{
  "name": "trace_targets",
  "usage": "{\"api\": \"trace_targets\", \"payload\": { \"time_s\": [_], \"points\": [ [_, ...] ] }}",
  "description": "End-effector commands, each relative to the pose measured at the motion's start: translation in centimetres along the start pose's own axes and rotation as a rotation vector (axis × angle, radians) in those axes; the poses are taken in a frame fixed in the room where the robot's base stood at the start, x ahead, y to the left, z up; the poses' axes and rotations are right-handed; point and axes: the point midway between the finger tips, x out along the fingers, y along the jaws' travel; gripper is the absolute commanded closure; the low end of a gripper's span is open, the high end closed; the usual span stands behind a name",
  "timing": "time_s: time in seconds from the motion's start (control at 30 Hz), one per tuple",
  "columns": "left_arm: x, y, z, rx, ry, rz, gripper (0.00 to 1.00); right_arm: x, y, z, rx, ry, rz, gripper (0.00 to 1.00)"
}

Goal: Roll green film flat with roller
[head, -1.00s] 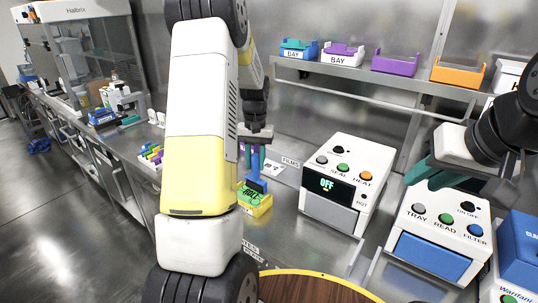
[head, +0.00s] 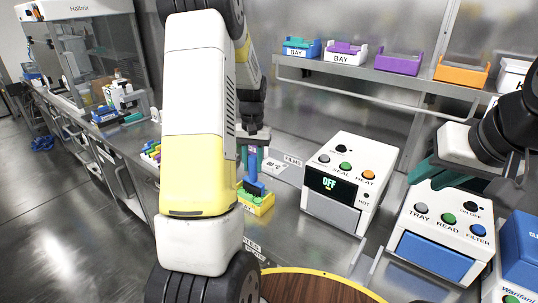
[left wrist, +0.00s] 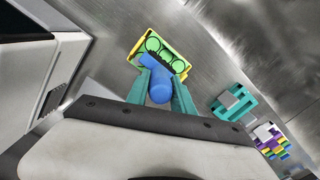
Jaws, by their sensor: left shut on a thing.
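My left gripper (head: 252,158) has teal fingers and is shut on a blue roller (left wrist: 160,86). The roller also shows below the fingers in the head view (head: 253,186). It is over the yellow plate (head: 262,208), which lies on the steel bench. In the left wrist view, the green film (left wrist: 153,44) with round outlines shows on the yellow plate (left wrist: 172,51), and the roller overlaps its near part. I cannot tell whether the roller presses on the film. My right gripper (head: 432,173) is above the reader box; its opening is unclear.
A white sealer box (head: 345,180) with an OFF display stands right of the plate. A white reader box (head: 440,232) is further right. A teal item (left wrist: 232,102) and a colourful rack (left wrist: 270,140) show in the left wrist view. A round wooden top (head: 312,290) is in front.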

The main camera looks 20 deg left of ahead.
Motion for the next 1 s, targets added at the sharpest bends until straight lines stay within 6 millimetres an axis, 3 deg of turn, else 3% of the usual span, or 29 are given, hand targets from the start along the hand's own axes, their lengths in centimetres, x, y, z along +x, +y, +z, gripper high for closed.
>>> {"api": "trace_targets", "payload": {
  "time_s": [1.0],
  "points": [
    [0.3,-0.7,1.4,0.0,-0.001,-0.001,1.0,0.0,0.0,0.0,0.0,0.0,0.0,0.7]
  ]
}}
